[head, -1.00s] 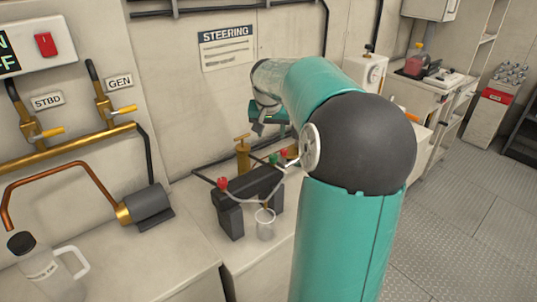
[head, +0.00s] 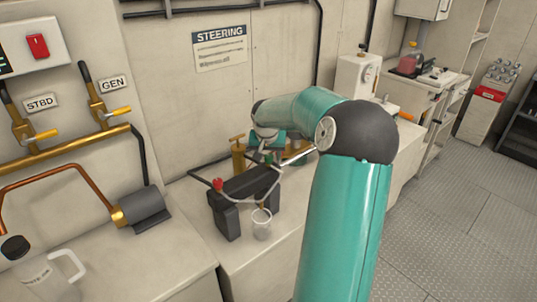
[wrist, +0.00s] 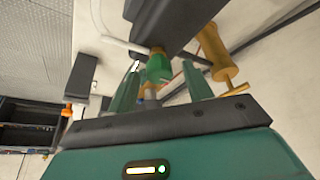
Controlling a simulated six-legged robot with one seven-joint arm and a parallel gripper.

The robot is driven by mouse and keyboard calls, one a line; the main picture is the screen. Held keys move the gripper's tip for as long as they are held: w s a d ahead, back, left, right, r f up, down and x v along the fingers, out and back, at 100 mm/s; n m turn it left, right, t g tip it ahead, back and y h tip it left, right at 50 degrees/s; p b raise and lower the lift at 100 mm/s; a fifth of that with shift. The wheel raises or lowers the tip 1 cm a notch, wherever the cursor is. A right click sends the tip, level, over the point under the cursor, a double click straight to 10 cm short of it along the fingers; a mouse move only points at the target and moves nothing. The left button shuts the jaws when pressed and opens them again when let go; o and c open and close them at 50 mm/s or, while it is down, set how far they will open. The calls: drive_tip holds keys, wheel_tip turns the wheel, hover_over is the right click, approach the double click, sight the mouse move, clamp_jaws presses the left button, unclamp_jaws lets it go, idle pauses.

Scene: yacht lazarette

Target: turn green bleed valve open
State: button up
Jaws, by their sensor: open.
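The green bleed valve (wrist: 159,68) shows in the wrist view, between the two finger tips of my gripper (wrist: 161,75). My gripper is open, with one finger on each side of the valve. I cannot tell whether either finger touches it. In the head view a small part of the green valve (head: 268,157) shows just below my gripper (head: 262,147), at the far end of the dark steering unit (head: 245,184). My arm hides part of this area.
A red valve (head: 218,184) sits at the near end of the dark unit. A clear cup (head: 261,224) stands in front, with a pale hose leading to it. A brass cylinder (head: 238,152) stands behind. A clear jug (head: 45,275) is at the lower left.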

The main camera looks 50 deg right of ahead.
drive_tip(key=c, duration=1)
drive_tip(key=shift+o, duration=0.2)
drive_tip(key=shift+n, duration=0.3)
drive_tip(key=n+t+y, duration=0.1)
drive_tip(key=n, duration=0.2)
drive_tip(key=shift+s+d, duration=0.15)
drive_tip(key=n+y, duration=0.1)
drive_tip(key=n, duration=0.1)
drive_tip(key=n+y, duration=0.1)
drive_tip(key=n, duration=0.2)
drive_tip(key=shift+t, duration=0.4)
drive_tip(key=n+y, duration=0.1)
drive_tip(key=n, duration=0.3)
drive_tip(key=shift+d+n+y, duration=0.2)
drive_tip(key=shift+n+y, duration=0.1)
drive_tip(key=shift+y, duration=0.1)
drive_tip(key=n, duration=0.2)
drive_tip(key=n+g+y, duration=0.1)
drive_tip(key=n, duration=0.1)
drive_tip(key=shift+n+y, duration=0.3)
drive_tip(key=shift+d, duration=0.1)
